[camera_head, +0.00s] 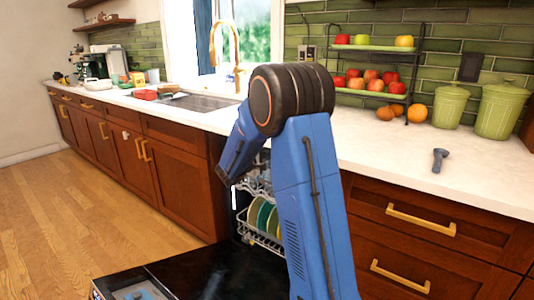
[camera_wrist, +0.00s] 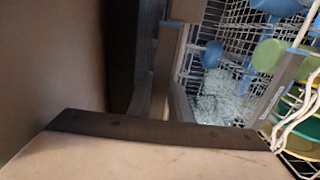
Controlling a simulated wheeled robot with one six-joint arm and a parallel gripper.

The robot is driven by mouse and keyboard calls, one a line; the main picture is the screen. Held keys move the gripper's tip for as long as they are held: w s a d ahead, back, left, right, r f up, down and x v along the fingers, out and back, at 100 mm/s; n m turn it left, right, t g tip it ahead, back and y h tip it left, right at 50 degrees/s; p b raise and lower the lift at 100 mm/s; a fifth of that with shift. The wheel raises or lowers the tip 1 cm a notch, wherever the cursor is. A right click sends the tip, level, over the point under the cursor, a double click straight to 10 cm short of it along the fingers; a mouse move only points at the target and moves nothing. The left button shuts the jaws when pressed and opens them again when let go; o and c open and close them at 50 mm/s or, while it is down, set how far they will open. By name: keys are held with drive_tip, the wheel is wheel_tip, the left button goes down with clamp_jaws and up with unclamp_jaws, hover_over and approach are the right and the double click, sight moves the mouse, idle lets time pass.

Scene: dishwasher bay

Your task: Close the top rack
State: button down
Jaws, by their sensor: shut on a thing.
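The dishwasher stands open under the counter, its black door (camera_head: 225,272) folded down. The white wire top rack (camera_head: 262,187) shows only in part behind my arm, just above the lower rack. In the wrist view, white rack wires (camera_wrist: 238,38) hold blue and green dishes at the upper right. My gripper (camera_wrist: 162,88) shows in the wrist view as dark jaws left of the wires. It is shut on the top rack, though the contact itself is hard to see. In the head view my arm hides most of the rack, and the gripper's tips cannot be made out.
The lower rack (camera_head: 243,227) holds several yellow and green plates. Wooden drawers (camera_head: 425,230) with gold handles stand right of the dishwasher and cabinets (camera_head: 165,172) left of it. The floor (camera_head: 90,235) at the left is clear.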

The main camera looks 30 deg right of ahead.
drive_tip(key=shift+w+d, duration=0.1)
drive_tip(key=shift+d, duration=0.05)
drive_tip(key=c, duration=1.6)
unclamp_jaws()
drive_tip(key=shift+d, duration=0.1)
drive_tip(key=v, duration=3)
drive_tip(key=shift+a+r, duration=0.1)
drive_tip(key=shift+a, duration=0.25)
